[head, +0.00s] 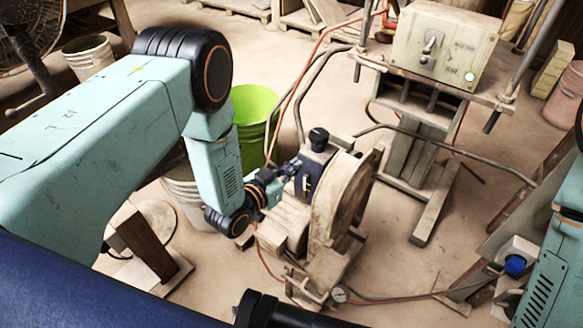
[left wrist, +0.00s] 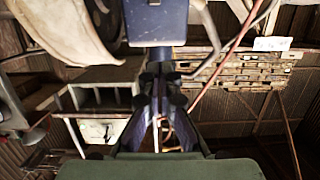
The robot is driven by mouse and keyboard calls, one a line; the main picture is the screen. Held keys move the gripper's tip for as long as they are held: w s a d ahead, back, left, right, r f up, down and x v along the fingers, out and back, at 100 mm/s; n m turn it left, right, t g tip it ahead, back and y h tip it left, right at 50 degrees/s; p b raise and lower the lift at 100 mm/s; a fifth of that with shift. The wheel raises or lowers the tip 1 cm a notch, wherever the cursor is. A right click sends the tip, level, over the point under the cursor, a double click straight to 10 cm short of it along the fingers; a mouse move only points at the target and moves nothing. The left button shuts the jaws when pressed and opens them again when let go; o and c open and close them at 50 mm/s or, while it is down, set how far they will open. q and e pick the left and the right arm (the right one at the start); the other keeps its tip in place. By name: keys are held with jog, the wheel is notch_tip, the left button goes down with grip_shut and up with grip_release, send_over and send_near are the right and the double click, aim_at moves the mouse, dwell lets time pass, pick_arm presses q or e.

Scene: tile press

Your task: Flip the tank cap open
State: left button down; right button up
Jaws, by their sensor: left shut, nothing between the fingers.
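The tank (head: 308,184) is a small dark blue box on the side of the machine with the big wheel, in the middle of the head view. Its black cap (head: 318,137) sits on top and looks closed. My left gripper (head: 294,165) is shut and empty, close to the left side of the tank, a little below the cap. In the left wrist view, which looks upside down, the tank (left wrist: 156,22) is at the top and the left fingertips (left wrist: 158,76) point toward the neck beneath it. I cannot tell whether they touch. My right gripper is out of view.
The dusty wheel (head: 343,200) stands right beside the tank. A green bucket (head: 254,112) stands behind my left forearm. The press with its control box (head: 440,45) is at the back right. Hoses and a gauge (head: 340,294) lie around the machine's base.

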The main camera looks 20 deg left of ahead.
aim_at(315, 137)
pick_arm(q)
jog(key=shift+r+b+x, duration=0.25)
jog(key=shift+b+x, duration=0.25)
jog(key=shift+x, duration=0.65)
jog(key=shift+r+b+x, duration=0.2)
jog(key=shift+b+x, duration=0.35)
jog(key=shift+x, duration=0.65)
jog(key=shift+r+b+x, duration=0.25)
jog(key=shift+b+x, duration=0.25)
jog(key=shift+x, duration=0.65)
dwell(0.7)
jog(key=shift+r, duration=0.15)
jog(key=shift+r+p, duration=0.1)
jog(key=shift+p, duration=0.3)
jog(key=shift+w+r+p, duration=0.1)
jog(key=shift+r+p, duration=1.15)
jog(key=shift+r, duration=0.25)
jog(key=shift+w+r, duration=0.1)
